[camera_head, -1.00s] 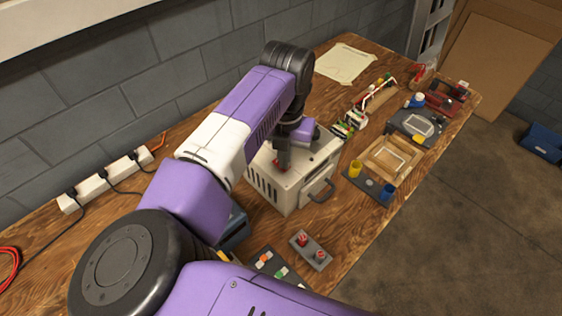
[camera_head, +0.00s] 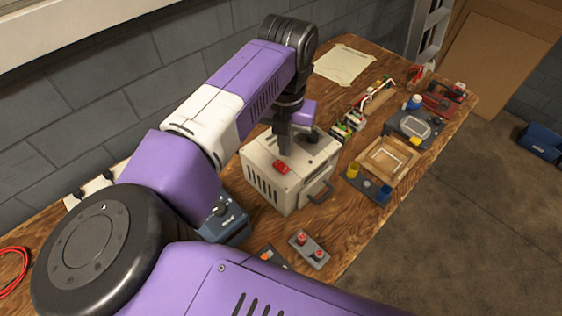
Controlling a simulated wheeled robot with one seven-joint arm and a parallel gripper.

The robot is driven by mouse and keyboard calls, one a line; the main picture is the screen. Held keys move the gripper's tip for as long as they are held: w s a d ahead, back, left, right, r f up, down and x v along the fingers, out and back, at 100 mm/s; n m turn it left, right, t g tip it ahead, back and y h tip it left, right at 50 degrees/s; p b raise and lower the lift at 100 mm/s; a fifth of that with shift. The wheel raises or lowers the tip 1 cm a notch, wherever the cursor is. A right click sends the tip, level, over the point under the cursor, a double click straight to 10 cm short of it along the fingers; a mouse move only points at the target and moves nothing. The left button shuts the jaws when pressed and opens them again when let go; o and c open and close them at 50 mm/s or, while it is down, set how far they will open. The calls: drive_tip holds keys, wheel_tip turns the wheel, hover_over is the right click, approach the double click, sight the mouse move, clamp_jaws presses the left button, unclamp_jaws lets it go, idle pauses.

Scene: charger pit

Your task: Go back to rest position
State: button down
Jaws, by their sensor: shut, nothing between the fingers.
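My purple and white arm reaches over the wooden bench. My gripper (camera_head: 285,150) points down just above the top of a cream metal box (camera_head: 290,190) with side vents and a front handle. Its dark fingers look closed, and I see nothing held in them. The exact gap between fingertips and box top is hard to tell.
Beside the box are a small block with two red buttons (camera_head: 308,248) and a blue device (camera_head: 224,222), partly behind my arm. Cables and a power strip lie left.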

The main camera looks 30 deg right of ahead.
drive_tip(key=shift+r, duration=0.35)
